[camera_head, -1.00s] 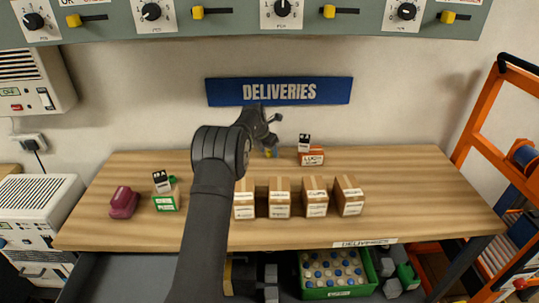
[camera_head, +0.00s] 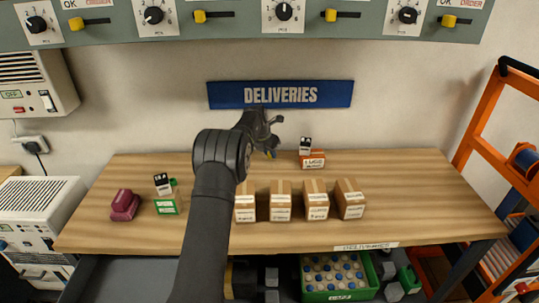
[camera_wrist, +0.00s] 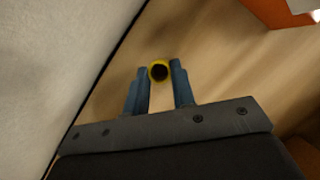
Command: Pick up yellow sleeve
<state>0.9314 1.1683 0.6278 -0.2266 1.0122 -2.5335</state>
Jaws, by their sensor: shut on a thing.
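The yellow sleeve (camera_wrist: 159,71) is a small ring-like piece with a dark opening, seen end-on in the wrist view. My gripper (camera_wrist: 160,82) is shut on it, with one blue-grey finger on each side. In the head view my gripper (camera_head: 270,152) is over the back of the wooden table, near the wall, and a small bit of yellow shows at its fingertips. Most of the sleeve is hidden there by my gripper. I cannot tell for sure whether the sleeve is clear of the table.
An orange box (camera_head: 313,160) with a card stands just right of my gripper. Several cardboard boxes (camera_head: 280,203) stand in a row in front. A green box (camera_head: 167,201) and a maroon object (camera_head: 125,205) are at the left. The table's right side (camera_head: 420,200) is clear.

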